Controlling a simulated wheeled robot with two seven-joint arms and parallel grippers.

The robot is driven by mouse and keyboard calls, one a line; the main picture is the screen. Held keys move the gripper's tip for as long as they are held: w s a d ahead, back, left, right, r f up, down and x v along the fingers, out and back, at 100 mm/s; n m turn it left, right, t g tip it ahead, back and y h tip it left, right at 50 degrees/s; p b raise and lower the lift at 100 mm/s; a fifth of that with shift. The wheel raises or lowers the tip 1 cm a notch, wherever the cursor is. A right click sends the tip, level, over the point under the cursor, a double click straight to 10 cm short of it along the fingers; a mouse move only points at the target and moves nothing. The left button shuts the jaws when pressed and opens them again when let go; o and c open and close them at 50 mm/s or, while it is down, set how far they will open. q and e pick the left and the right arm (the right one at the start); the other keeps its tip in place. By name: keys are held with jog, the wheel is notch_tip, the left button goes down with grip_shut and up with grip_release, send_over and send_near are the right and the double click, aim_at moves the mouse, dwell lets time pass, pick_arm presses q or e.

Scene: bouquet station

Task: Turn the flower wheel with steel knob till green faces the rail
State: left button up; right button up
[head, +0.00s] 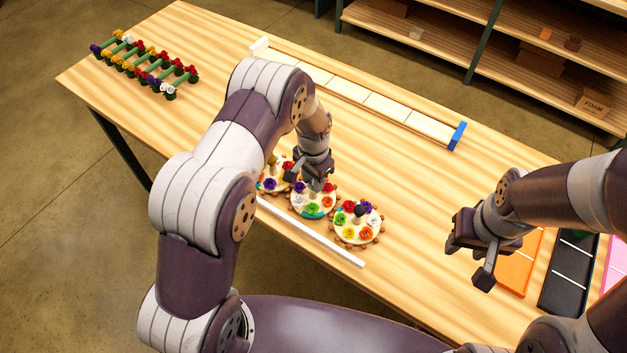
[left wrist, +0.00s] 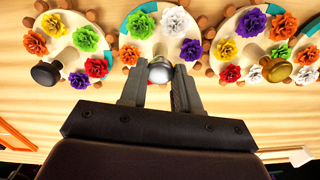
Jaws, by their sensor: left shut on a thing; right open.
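The middle flower wheel (head: 313,215) has a steel knob (left wrist: 160,70), and colored flowers ring its top. My left gripper (head: 316,180) is lowered over this wheel and shut on the steel knob. In the left wrist view the wheel's green flower (left wrist: 141,24) lies beyond the knob, slightly left, with the white flower (left wrist: 174,20) just right of it. In the head view the green flower (head: 312,208) is on the near side, toward the white rail (head: 315,235). My right gripper (head: 482,245) is open and empty over the table's right part.
Close on either side stand a wheel with a black knob (left wrist: 46,74) and one with a brass knob (left wrist: 276,70). A long white-tiled strip (head: 385,106) lies behind. A flower rack (head: 145,65) is at far left. Orange (head: 520,262) and black (head: 568,272) panels lie right.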

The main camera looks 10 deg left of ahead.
pick_arm(q)
jog(key=m+b, duration=0.1)
jog(key=m, duration=0.2)
jog(key=shift+w+r+m+b, duration=0.1)
jog(key=shift+m+b, duration=0.3)
jog(key=shift+m, duration=1.2)
jog(key=o, duration=1.1)
jog(key=shift+c, duration=0.2)
notch_tip(320, 180, up, 13)
jog(key=b, duration=0.3)
